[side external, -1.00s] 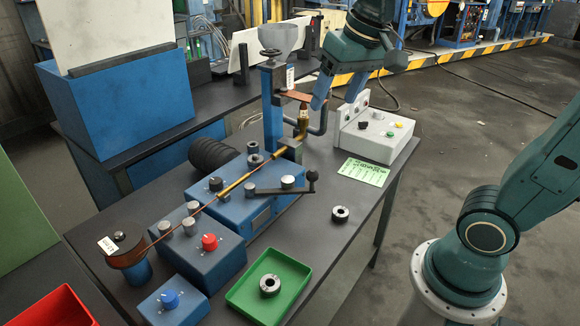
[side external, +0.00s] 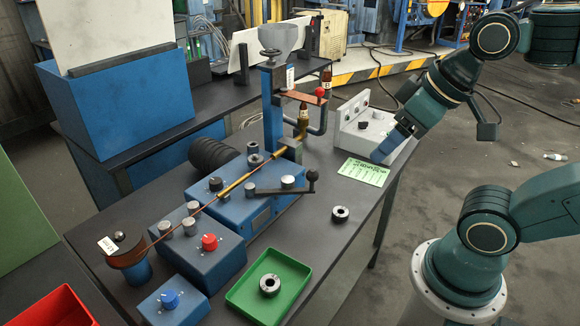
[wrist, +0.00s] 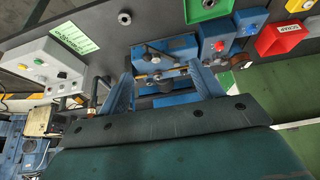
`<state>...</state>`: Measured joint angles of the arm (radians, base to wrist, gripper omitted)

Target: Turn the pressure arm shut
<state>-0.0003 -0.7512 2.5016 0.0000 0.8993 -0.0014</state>
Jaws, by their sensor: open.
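The pressure arm appears to be the black lever (side external: 268,191) with a ball knob (side external: 312,175) at its right end. It lies across the top of the blue machine block (side external: 235,205), beside a grey round post (side external: 288,182). A thin copper-coloured rod (side external: 195,212) runs over the block from the reel to a brass piece.
A grey control box (side external: 372,128) and green card (side external: 364,172) are at the table's right. A green tray (side external: 245,291) holds a ring; another ring (side external: 340,214) lies on the table.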

